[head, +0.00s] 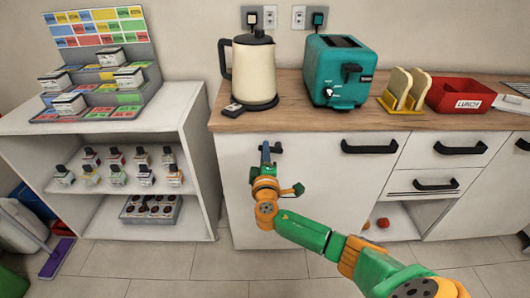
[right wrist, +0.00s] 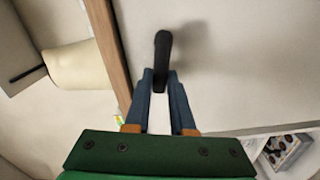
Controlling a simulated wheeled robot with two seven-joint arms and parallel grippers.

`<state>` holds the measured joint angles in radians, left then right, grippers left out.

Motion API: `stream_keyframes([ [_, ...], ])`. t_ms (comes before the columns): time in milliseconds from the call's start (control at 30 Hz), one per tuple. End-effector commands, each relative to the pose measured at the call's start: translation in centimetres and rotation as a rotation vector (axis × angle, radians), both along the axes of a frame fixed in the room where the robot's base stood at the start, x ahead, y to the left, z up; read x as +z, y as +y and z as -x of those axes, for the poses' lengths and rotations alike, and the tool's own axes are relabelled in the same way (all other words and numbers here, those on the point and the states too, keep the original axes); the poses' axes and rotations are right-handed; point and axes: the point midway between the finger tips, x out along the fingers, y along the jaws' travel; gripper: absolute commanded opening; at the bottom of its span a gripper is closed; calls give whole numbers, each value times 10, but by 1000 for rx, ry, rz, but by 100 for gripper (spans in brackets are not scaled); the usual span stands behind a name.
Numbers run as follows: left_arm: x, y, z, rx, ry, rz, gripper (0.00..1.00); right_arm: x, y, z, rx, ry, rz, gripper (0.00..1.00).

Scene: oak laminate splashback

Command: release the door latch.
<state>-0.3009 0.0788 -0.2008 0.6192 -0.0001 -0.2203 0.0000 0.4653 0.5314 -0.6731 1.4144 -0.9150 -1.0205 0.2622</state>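The white cabinet door (head: 240,215) under the left part of the worktop looks closed. Its dark handle (head: 276,149) is mostly hidden behind my right gripper (head: 265,158) in the head view. In the right wrist view the black handle (right wrist: 162,50) stands out from the pale door (right wrist: 235,60). The blue fingers of my right gripper (right wrist: 161,88) lie on either side of its near end and appear to touch it. No separate latch part shows. My left gripper is not in view.
A kettle (head: 254,75), a teal toaster (head: 338,72), a toast rack (head: 400,100) and a red lunch box (head: 460,95) stand on the wooden worktop (head: 300,118). An open shelf unit (head: 205,160) stands close at left. The floor (head: 200,262) before the door is clear.

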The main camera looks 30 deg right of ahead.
Motion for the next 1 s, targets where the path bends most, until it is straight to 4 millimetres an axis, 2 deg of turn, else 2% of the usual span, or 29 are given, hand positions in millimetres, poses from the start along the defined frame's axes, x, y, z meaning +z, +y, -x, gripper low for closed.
stream_keyframes([
  [167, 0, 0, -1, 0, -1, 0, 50, 0, 0, 0, 0, 1, 0, 0],
  [400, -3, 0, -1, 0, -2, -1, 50, -9, 1, 0, 0, 109, 176, 0],
  [633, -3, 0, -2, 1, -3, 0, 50, -9, 1, 0, 0, 115, 187, 0],
  [667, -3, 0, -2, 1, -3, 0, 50, -9, 1, 0, 0, 115, 187, 25],
  [767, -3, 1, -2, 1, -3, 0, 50, -9, 1, 0, 0, 114, 186, 52],
  [1000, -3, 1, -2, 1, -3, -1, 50, -9, 1, 0, 0, 113, 185, 52],
])
